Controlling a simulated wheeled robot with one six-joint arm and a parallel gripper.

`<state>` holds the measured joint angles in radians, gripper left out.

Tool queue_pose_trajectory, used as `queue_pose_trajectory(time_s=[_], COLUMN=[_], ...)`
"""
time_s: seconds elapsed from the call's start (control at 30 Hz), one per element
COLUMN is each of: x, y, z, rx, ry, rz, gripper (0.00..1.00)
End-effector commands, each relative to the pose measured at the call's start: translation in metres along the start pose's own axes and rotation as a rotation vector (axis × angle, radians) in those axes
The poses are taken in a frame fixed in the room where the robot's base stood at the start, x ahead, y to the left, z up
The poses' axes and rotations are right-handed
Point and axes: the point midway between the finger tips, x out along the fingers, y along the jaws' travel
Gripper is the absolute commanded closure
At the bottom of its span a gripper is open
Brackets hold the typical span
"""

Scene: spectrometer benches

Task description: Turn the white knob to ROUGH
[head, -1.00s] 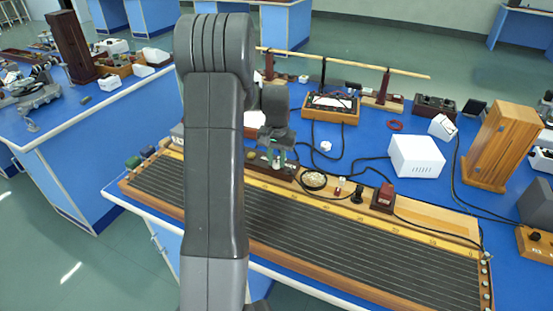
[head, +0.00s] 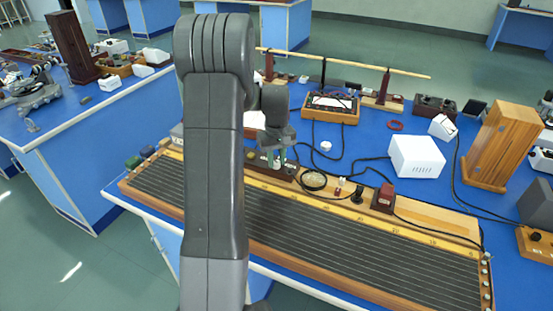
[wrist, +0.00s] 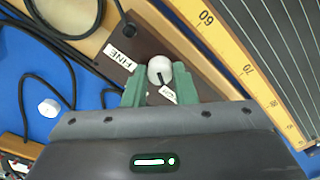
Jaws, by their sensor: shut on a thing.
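The white knob (wrist: 160,70) sits on a dark brown wooden block (wrist: 145,42) in the wrist view. My gripper (wrist: 159,88) has its two green fingers on either side of the knob, shut on it. A label reading FINE (wrist: 120,58) lies to the left of the knob. A second label (wrist: 168,94) lies just below the knob, partly hidden, and its word cannot be read. In the head view, my gripper (head: 277,159) is down at the block (head: 285,172), behind the long ruled board, and the knob is hard to make out.
The long ruled board (head: 350,244) with a yellow scale runs along the bench front. A white cap (wrist: 49,108) lies on the blue bench.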

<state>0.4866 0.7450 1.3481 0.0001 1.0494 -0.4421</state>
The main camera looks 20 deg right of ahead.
Motion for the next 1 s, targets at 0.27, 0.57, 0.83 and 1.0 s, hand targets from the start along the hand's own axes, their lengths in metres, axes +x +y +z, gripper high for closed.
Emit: queue_pose_trajectory(time_s=[0.27,0.57,0.83,1.0], x=[-0.0015,-0.0015,-0.0007,-0.0073], y=[0.0005,0.0005,0.0002,0.0004], z=[-0.0009,-0.0009,-0.0004,-0.0008], rx=[-0.019,-0.019,-0.018,-0.018], ry=[0.003,0.003,0.002,0.004], rz=[0.002,0.002,0.001,0.002], gripper=[0.98,0.63,0.53,0.53])
